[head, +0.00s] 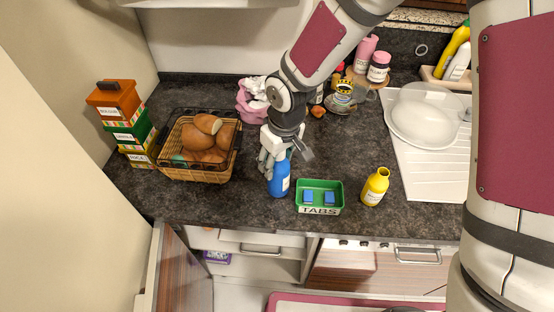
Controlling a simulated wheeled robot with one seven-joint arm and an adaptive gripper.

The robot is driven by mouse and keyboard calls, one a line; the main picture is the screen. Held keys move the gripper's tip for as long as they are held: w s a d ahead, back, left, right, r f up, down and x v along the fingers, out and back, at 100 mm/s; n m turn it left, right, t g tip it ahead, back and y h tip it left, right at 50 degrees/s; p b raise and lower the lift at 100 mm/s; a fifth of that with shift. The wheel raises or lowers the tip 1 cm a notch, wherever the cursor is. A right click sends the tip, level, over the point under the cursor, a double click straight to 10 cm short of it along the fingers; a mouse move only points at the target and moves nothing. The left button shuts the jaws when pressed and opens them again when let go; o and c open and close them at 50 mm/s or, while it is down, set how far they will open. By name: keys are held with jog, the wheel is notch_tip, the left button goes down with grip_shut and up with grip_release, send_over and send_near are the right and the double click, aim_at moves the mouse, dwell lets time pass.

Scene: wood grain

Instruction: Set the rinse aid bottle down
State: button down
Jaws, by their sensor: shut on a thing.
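A blue bottle with a white label (279,180), which I take to be the rinse aid bottle, is upright near the front edge of the dark counter (240,205). My gripper (274,160) is shut on its upper part from above; the fingers hide the bottle's top. The bottle's base looks at or just above the counter; I cannot tell whether it touches. It is just left of a green box marked TABS (320,210).
A yellow bottle (375,187) stands right of the box.

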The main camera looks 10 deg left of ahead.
jog(key=c, duration=0.8)
grip_release()
jog(key=shift+f, duration=0.15)
jog(key=shift+o, duration=0.2)
jog(key=r, duration=0.4)
jog(key=s+d+r, duration=0.1)
jog(key=r, duration=0.7)
jog(key=shift+s+d+r+b, duration=0.15)
jog(key=shift+b, duration=0.2)
